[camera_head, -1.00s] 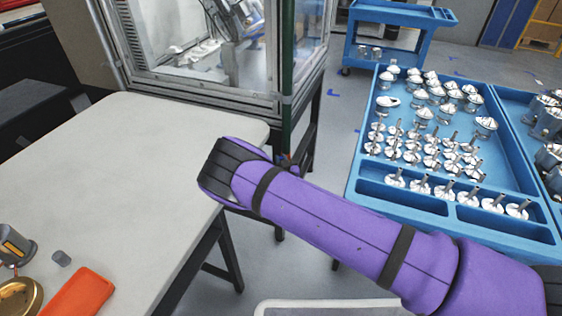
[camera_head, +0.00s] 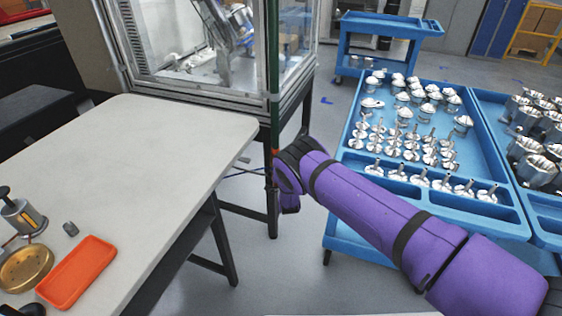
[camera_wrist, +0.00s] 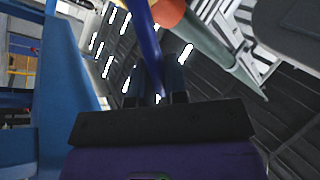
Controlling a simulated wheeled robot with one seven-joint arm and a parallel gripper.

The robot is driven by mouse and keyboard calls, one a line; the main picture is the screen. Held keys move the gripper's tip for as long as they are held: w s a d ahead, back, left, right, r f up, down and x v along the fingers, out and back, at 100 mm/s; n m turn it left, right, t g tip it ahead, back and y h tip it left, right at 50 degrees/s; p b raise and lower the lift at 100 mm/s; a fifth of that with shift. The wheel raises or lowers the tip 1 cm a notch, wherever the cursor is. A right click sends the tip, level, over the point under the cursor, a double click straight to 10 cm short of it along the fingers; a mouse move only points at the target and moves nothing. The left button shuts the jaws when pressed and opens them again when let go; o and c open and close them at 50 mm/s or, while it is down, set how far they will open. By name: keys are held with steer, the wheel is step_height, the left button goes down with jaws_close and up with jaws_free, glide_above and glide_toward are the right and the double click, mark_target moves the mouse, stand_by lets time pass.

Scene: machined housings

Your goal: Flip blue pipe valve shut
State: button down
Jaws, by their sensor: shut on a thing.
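In the wrist view, a narrow blue bar (camera_wrist: 145,38), which looks like the valve handle, runs down between the two dark fingers of my gripper (camera_wrist: 158,78). My gripper is shut on it. A rounded red-orange part (camera_wrist: 169,12) and a pale green pipe (camera_wrist: 200,35) lie just beyond, at the top. In the head view, my purple-sleeved arm reaches to the green post (camera_head: 273,90) at the cabinet corner. The fingers and the blue handle are hidden there behind my wrist. Whether the handle lies across or along the pipe is not clear.
A white table (camera_head: 120,170) stands at left with an orange tray (camera_head: 76,272) and a brass dish (camera_head: 25,268). A glass-fronted cabinet (camera_head: 205,92) stands behind. Blue trays (camera_head: 345,163) of metal parts lie at right, close to my arm. Grey floor shows between.

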step_height(320, 180, down, 7)
steer(key=s+d+m+t+h, duration=0.1)
steer(key=d+m+h, duration=0.2)
steer(key=m+h, duration=0.8)
steer(key=shift+m, duration=2.6)
steer(key=shift+s+h, duration=0.1)
steer(key=shift+h, duration=0.2)
steer(key=c, duration=1.2)
jaws_free()
steer(key=shift+a, duration=0.1)
steer(key=shift+o, duration=0.2)
steer(key=v, duration=1)
steer(key=shift+s+f, duration=0.25)
steer(key=shift+s, duration=0.05)
